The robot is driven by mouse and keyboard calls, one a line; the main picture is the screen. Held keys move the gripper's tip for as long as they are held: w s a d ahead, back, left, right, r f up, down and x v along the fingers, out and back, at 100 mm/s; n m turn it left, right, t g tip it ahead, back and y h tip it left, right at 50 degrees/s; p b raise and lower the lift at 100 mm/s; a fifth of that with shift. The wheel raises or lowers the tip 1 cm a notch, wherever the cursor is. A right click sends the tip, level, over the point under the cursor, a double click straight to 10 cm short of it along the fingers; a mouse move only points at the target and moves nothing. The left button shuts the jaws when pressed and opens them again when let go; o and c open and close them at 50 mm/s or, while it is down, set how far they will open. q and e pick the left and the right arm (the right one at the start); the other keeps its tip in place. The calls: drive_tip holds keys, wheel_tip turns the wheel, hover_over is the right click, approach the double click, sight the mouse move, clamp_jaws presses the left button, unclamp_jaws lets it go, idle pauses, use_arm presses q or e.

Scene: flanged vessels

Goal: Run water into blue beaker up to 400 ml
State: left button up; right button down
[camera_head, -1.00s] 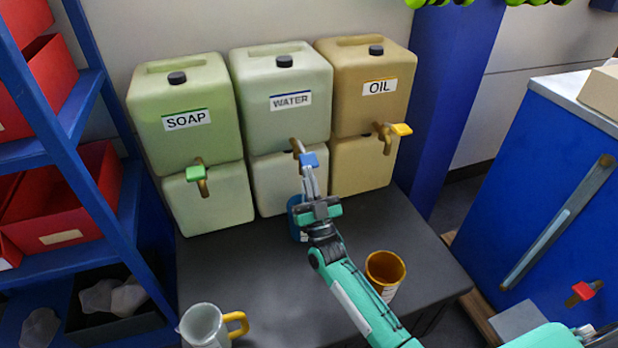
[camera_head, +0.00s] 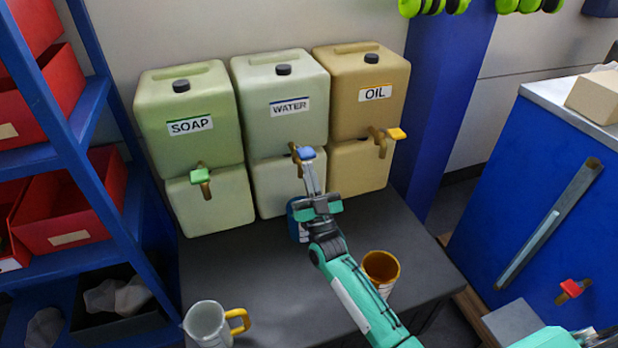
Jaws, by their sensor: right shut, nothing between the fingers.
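The water container (camera_head: 281,110) stands between the soap and oil containers. Its tap has a blue handle (camera_head: 305,153). The blue beaker (camera_head: 297,226) stands on the dark table below this tap, largely hidden behind my right gripper. My right gripper (camera_head: 312,176) is shut and empty, with its fingertips just under the blue handle. I cannot tell whether they touch it. The beaker's water level and any stream are hidden. My left gripper is not in view.
The soap container (camera_head: 187,105) and oil container (camera_head: 352,82) flank the water one. An orange beaker (camera_head: 381,268) stands right of my right arm. A clear mug with a yellow handle (camera_head: 207,325) stands at the table's front left. A blue shelf (camera_head: 75,150) borders the left.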

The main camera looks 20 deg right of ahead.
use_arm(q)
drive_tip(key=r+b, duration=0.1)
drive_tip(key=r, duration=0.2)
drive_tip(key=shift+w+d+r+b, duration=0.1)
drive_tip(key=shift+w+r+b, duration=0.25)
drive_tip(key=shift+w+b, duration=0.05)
use_arm(e)
drive_tip(key=v, duration=1)
drive_tip(key=shift+s+r, duration=0.2)
